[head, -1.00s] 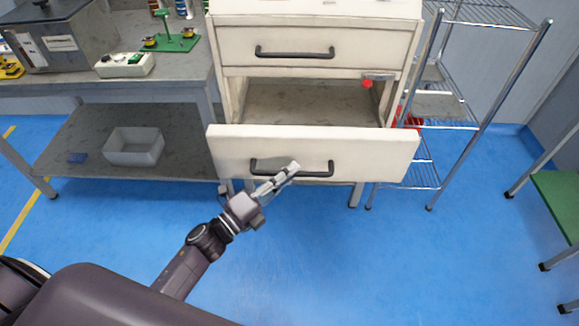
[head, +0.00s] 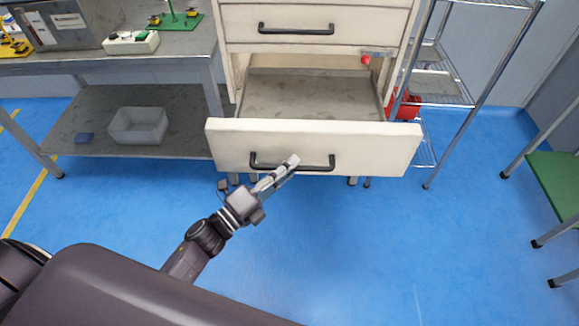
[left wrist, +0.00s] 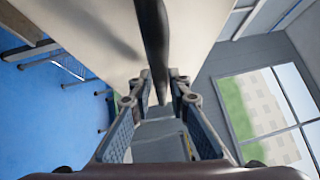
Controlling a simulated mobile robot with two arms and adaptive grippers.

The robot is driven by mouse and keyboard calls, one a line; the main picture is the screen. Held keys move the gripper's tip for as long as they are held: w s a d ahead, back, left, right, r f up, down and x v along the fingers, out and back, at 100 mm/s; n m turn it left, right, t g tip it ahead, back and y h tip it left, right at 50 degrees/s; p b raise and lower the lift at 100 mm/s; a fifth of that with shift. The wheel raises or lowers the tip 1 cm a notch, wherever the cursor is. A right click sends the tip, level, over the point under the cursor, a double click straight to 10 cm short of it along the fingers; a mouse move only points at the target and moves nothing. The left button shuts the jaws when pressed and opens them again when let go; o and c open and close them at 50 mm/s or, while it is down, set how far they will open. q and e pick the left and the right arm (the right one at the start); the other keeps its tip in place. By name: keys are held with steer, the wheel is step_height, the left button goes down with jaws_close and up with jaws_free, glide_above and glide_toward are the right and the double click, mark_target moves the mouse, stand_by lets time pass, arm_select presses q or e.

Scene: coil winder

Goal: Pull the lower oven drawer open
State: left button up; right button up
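The lower drawer (head: 375,150) is a cream front with a black bar handle (head: 320,168). It stands well out from the cabinet, and its grey, empty-looking inside shows behind the front. My left gripper (head: 288,166) is at the handle's middle, in front of the drawer. In the left wrist view its two fingers (left wrist: 160,82) lie on either side of the dark handle (left wrist: 153,35), closed around it. The exact contact at the tips is hard to see. My right gripper is in neither view.
The closed drawer above (head: 375,25) has its own handle. A grey workbench (head: 190,68) stands at the left, with a clear bin (head: 138,126) on its lower shelf. A wire rack (head: 440,90) and a green-topped stool (head: 558,185) are at the right. Blue floor in front is clear.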

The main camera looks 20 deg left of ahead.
arm_select(q)
steer(key=shift+o, duration=1)
steer(key=shift+s+a, duration=0.1)
steer(key=shift+s, duration=0.05)
steer(key=v, duration=1.1)
steer(key=shift+s+a, duration=0.2)
steer(key=shift+s, duration=0.1)
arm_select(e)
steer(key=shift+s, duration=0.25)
